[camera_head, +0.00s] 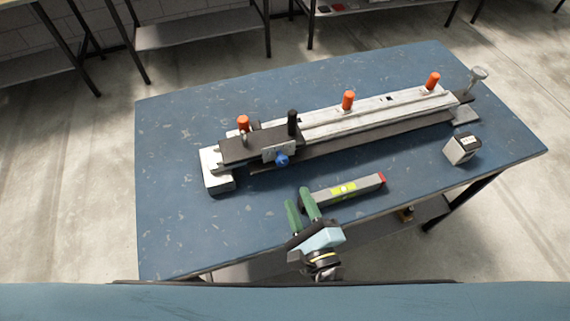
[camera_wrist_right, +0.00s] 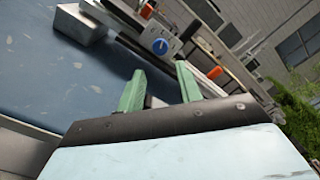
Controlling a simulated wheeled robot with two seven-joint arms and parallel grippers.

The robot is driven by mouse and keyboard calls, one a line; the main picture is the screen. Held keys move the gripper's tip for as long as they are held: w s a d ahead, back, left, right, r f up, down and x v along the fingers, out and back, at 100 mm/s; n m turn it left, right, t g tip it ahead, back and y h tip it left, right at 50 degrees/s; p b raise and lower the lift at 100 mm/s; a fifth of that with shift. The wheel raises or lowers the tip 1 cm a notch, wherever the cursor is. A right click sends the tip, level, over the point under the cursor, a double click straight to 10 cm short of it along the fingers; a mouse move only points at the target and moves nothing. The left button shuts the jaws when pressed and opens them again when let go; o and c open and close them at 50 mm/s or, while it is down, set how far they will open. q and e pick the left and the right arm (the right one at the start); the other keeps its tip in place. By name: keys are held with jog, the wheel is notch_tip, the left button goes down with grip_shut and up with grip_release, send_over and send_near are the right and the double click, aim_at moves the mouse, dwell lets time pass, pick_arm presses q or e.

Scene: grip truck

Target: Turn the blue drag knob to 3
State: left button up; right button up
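The blue drag knob (camera_head: 282,160) sits on the front side of the grip truck (camera_head: 365,120), near its left end, on a small pale plate. The right wrist view shows the knob face-on (camera_wrist_right: 160,46), with a light pointer mark; the numbers around it are too small to read. My right gripper (camera_head: 298,198) is at the table's front edge, its two green fingers apart with nothing between them. It is nearer to me than the knob and not touching it. In the right wrist view the fingers (camera_wrist_right: 158,78) point toward the knob. My left gripper is not in view.
A grey level with a yellow-green vial (camera_head: 343,190) lies just right of my right gripper. A small grey box (camera_head: 461,149) stands at the table's right. Orange-capped posts (camera_head: 348,99) and a black post (camera_head: 292,122) rise from the truck. The blue table's (camera_head: 180,220) left front is clear.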

aim_at(284, 163)
jog(key=x, duration=1)
jog(key=shift+w, duration=0.1)
jog(key=c, duration=0.7)
